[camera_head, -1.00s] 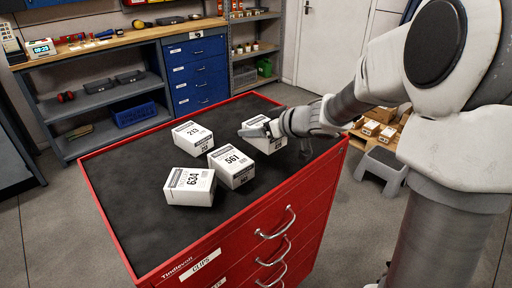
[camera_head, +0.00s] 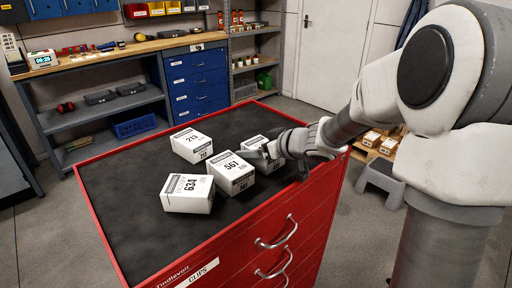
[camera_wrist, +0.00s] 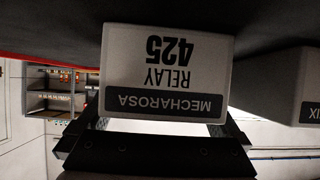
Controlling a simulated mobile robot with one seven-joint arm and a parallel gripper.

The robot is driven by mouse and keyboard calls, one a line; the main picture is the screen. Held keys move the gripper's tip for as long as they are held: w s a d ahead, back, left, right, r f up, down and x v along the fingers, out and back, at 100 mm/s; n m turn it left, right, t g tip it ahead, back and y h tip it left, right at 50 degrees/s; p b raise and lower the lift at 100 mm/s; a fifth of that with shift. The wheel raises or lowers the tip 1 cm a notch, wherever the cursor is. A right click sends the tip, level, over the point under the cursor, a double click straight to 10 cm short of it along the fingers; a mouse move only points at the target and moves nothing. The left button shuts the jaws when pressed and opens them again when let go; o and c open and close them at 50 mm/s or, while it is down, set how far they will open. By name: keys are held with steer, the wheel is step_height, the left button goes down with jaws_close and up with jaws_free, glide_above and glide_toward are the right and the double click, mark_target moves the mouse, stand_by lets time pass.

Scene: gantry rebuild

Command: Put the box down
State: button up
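The box in my gripper (camera_head: 283,161) is white, with a "MECHAROSA RELAY 425" label seen upside down in the wrist view (camera_wrist: 166,65). In the head view the held box (camera_head: 252,143) is partly hidden by my fingers. The fingers are on its two opposite sides. It is upright, low over the black mat of the red cabinet (camera_head: 128,196); whether its base touches the mat I cannot tell. White boxes 561 (camera_head: 232,173), 634 (camera_head: 188,194) and 213 (camera_head: 191,144) stand on the mat to its left.
In the wrist view a neighbouring box (camera_wrist: 292,88) stands to the right, with a gap between. The mat is clear at its left and back. A wooden workbench (camera_head: 130,50), blue drawers (camera_head: 195,80) and a grey step stool (camera_head: 381,178) stand beyond the cabinet.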

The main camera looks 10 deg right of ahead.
steer(key=shift+r, duration=0.25)
steer(key=p+v, duration=0.5)
steer(key=v, duration=0.5)
steer(key=shift+s+d+r, duration=0.4)
steer(key=shift+s+d, duration=0.15)
steer(key=shift+s, duration=0.2)
